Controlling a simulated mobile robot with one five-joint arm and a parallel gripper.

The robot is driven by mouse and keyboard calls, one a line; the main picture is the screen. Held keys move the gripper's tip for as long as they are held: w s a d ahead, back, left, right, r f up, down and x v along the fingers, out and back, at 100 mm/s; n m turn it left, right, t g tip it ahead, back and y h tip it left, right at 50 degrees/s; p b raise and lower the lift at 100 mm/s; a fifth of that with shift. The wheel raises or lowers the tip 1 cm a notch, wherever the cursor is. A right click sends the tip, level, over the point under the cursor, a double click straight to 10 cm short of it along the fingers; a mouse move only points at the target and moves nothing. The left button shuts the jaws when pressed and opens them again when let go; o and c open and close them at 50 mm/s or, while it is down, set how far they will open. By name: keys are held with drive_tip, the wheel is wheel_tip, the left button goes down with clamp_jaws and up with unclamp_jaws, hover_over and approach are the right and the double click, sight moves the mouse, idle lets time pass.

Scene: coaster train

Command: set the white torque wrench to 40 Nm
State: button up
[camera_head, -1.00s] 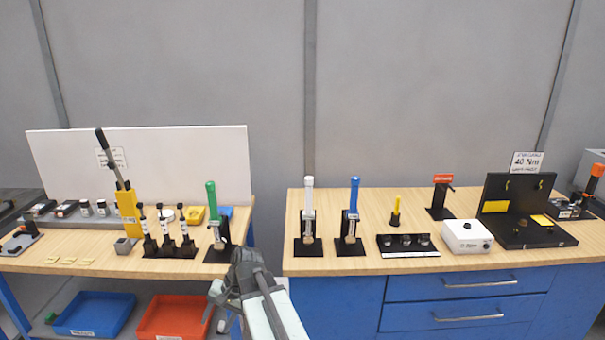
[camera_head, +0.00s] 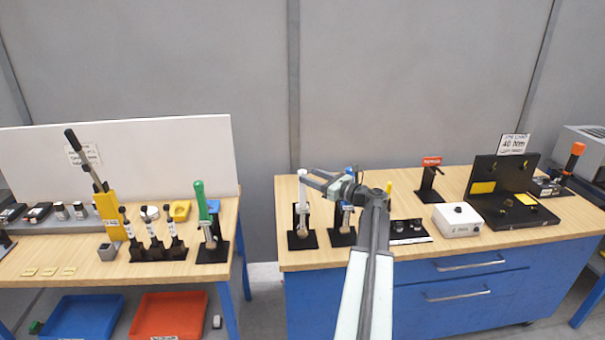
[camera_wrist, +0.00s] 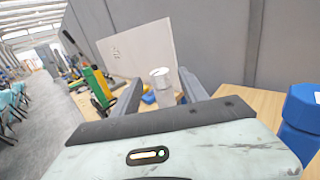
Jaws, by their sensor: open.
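The white torque wrench (camera_head: 302,212) stands upright in its black stand near the left end of the right-hand bench. My gripper (camera_head: 307,178) points left at the height of the top of its handle. In the wrist view the white handle top (camera_wrist: 162,85) shows between the two open fingers (camera_wrist: 160,92); I cannot tell whether either finger touches it. The wrench's scale is too small to read. A sign reading 40 Nm (camera_head: 513,144) stands behind the black open case (camera_head: 492,206).
The blue wrench (camera_head: 345,220) stands just right of the white one, partly hidden by my arm; its blue handle (camera_wrist: 301,115) is close in the wrist view. The green wrench (camera_head: 201,205) stands on the left bench. A white box (camera_head: 458,220) is further right.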

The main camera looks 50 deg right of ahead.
sight(305, 175)
drive_tip(key=w, duration=0.4)
drive_tip(key=shift+w+a, duration=0.2)
drive_tip(key=shift+w, duration=0.1)
clamp_jaws()
drive_tip(key=shift+s, duration=0.15)
drive_tip(key=shift+a+m+h, duration=0.15)
drive_tip(key=shift+m+h, duration=0.25)
drive_tip(key=shift+h, duration=0.2)
